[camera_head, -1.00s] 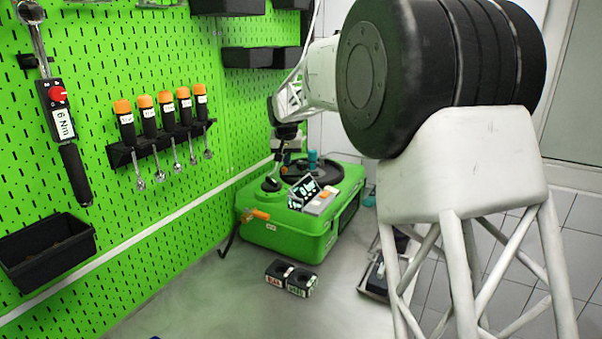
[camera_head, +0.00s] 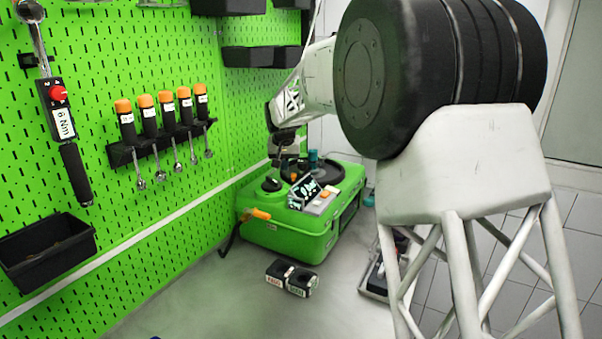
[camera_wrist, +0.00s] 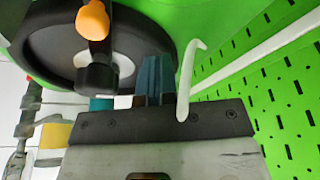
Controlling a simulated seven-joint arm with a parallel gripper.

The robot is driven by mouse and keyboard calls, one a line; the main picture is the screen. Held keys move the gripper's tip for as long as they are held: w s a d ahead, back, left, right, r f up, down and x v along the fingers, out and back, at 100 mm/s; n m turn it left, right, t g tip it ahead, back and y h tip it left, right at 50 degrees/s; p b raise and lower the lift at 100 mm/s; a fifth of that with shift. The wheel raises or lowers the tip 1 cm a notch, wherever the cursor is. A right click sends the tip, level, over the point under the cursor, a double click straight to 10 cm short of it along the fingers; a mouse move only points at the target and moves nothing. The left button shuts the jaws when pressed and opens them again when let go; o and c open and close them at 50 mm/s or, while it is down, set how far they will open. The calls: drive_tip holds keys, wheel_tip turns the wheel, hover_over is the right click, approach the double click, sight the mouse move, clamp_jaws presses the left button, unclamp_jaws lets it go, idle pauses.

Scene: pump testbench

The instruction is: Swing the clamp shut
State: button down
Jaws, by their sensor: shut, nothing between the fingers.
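The clamp seems to be the dark arm with an orange knob (camera_wrist: 92,20) in the wrist view. It stands over a round black dish (camera_wrist: 45,45) on the green pump testbench (camera_head: 290,238). Whether the clamp is open or shut I cannot tell. My gripper (camera_wrist: 153,66) is shut and empty, its blue-grey fingers together over the dish's edge, right of the clamp in the wrist view. Any contact with the clamp is unclear. In the head view my gripper is small and dark above the testbench, and its fingertips are hard to make out.
A small display (camera_head: 303,191) stands on the testbench's front. An orange-handled lever (camera_head: 258,213) sticks out at its left. A black two-part block (camera_head: 291,278) lies on the table in front. The green pegboard (camera_head: 90,150) with hanging tools borders the left.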

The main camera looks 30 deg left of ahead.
drive_tip(key=shift+w+a+r, duration=0.1)
drive_tip(key=shift+a+r, duration=0.1)
drive_tip(key=shift+r, duration=0.25)
drive_tip(key=shift+r, duration=0.1)
wheel_tip(320, 180, up, 8)
idle(1.5)
idle(0.4)
